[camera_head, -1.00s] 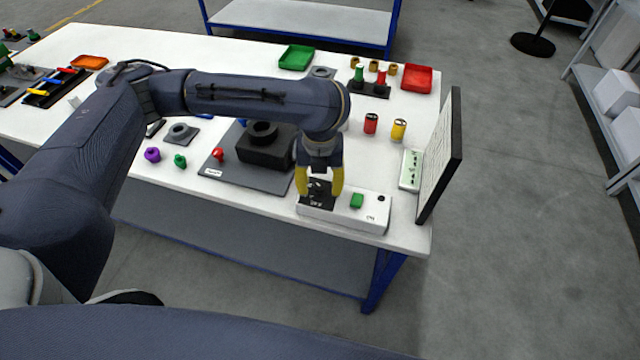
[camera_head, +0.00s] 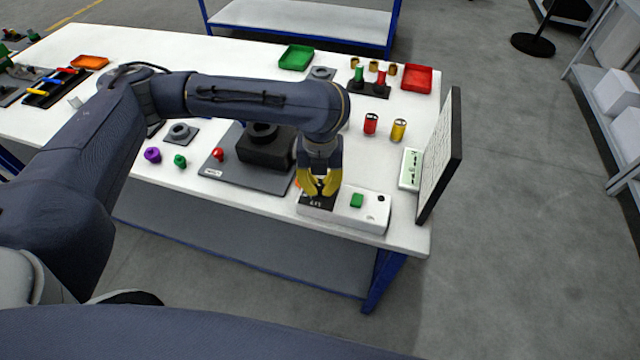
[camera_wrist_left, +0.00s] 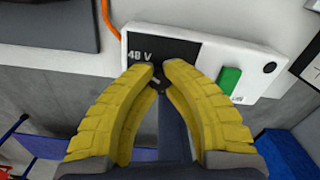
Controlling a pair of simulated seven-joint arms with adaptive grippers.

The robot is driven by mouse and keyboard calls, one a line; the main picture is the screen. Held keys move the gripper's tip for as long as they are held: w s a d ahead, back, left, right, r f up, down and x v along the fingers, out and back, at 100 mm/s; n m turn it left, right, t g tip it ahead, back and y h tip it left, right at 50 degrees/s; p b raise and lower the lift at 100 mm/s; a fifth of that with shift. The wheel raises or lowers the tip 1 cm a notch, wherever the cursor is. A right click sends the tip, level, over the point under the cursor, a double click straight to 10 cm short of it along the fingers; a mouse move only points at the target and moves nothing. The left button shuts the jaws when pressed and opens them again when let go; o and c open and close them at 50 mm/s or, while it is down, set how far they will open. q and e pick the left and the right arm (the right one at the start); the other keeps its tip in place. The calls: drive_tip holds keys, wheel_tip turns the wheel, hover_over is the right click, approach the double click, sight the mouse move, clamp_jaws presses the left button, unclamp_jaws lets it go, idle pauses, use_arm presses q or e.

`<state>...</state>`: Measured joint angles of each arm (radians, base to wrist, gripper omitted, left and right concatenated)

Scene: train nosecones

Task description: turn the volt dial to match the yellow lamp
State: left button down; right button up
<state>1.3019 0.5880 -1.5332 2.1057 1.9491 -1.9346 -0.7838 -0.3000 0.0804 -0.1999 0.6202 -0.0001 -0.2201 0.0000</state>
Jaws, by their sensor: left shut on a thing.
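The white control box (camera_head: 345,215) sits at the table's front right edge. Its black panel reads "48 V" in the wrist view (camera_wrist_left: 180,48). A green button (camera_head: 356,200) and a small dark round spot (camera_head: 381,198) are on its top. My left gripper (camera_head: 319,194) points down over the black panel. Its yellow fingers are shut on the small dark volt dial (camera_wrist_left: 157,80), which they mostly hide. The dial's pointing direction is unclear. I see no lamp lit yellow. My right gripper is not in view.
An upright white board (camera_head: 440,160) stands right of the box, with a small white-green panel (camera_head: 411,169) beside it. A black block (camera_head: 266,148) on a grey plate is to the left. Red (camera_head: 371,124) and yellow (camera_head: 399,130) cylinders stand behind.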

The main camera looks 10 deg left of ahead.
sight(320, 186)
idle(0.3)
use_arm(q)
drive_tip(key=n, duration=1.1)
drive_tip(key=shift+n, duration=0.5)
idle(0.4)
drive_tip(key=c, duration=1.2)
unclamp_jaws()
drive_tip(key=shift+r, duration=0.1)
wheel_tip(320, 186, up, 12)
drive_tip(key=shift+f, duration=0.1)
